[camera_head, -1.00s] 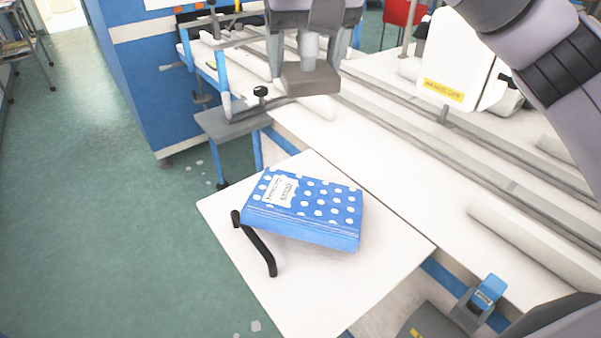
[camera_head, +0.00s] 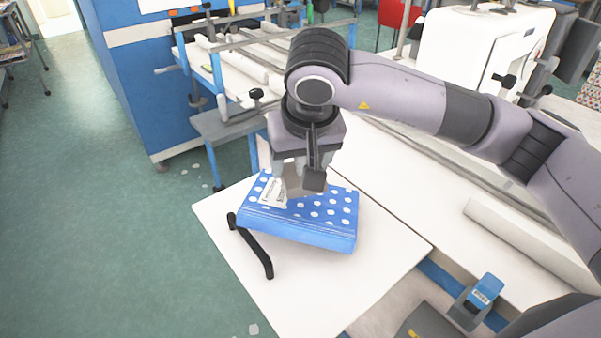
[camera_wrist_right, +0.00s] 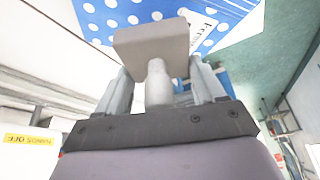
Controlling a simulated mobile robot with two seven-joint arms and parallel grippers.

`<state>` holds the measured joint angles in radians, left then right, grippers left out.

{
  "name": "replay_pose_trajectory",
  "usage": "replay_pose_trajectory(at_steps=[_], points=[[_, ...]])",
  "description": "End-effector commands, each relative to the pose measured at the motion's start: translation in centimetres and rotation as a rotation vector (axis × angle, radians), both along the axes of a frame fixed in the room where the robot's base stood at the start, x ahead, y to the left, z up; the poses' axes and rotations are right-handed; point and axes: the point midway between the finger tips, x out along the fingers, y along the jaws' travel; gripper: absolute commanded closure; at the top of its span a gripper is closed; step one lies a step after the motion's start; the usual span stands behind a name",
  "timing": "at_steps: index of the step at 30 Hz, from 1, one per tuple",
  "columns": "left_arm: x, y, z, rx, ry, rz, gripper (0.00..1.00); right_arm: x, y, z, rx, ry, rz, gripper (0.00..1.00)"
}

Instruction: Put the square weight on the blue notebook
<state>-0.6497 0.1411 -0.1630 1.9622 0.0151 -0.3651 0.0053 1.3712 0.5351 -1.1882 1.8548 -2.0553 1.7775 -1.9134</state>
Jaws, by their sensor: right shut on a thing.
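The blue notebook (camera_head: 300,222) with white dots and a white label lies on a white side table, below my right gripper (camera_head: 299,172). In the right wrist view the notebook (camera_wrist_right: 100,18) fills the top of the picture, beyond the weight. The square weight (camera_wrist_right: 152,43) is a grey-brown plate with a round knob (camera_wrist_right: 158,84). My right gripper (camera_wrist_right: 158,82) is shut on this knob. In the head view the weight (camera_head: 294,187) is partly hidden by the gripper and shows over the notebook's far part. I cannot tell whether it touches the cover. My left gripper is out of view.
The long white workbench (camera_head: 400,190) with rails runs along the right. A blue cabinet (camera_head: 125,75) stands at the back left, with open green floor in front.

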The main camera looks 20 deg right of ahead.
Motion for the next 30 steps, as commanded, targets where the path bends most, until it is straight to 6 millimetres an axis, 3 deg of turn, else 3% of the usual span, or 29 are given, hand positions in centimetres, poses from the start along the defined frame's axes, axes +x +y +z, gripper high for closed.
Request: replay_pose_trajectory(at_steps=[6, 17, 18, 19, 20, 30], points=[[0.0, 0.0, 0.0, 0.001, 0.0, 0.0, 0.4, 0.0, 0.0, -2.8, 0.001, 0.0, 0.0, 0.94], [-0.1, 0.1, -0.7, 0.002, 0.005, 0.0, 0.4, 0.0, 0.0, -3.3, 0.001, -0.003, 0.0, 0.94], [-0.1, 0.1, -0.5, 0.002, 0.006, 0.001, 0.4, 0.0, 0.0, -3.3, -0.001, 0.001, 0.001, 0.21], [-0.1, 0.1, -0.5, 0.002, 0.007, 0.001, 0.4, 0.0, 0.0, -3.3, -0.001, 0.002, 0.001, 0.12], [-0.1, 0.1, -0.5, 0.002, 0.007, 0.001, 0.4, 0.0, 0.0, -3.3, -0.001, 0.002, 0.001, 0.06], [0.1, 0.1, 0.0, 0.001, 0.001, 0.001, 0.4, 0.0, 0.0, -3.1, -0.001, 0.002, 0.001, 0.06]])
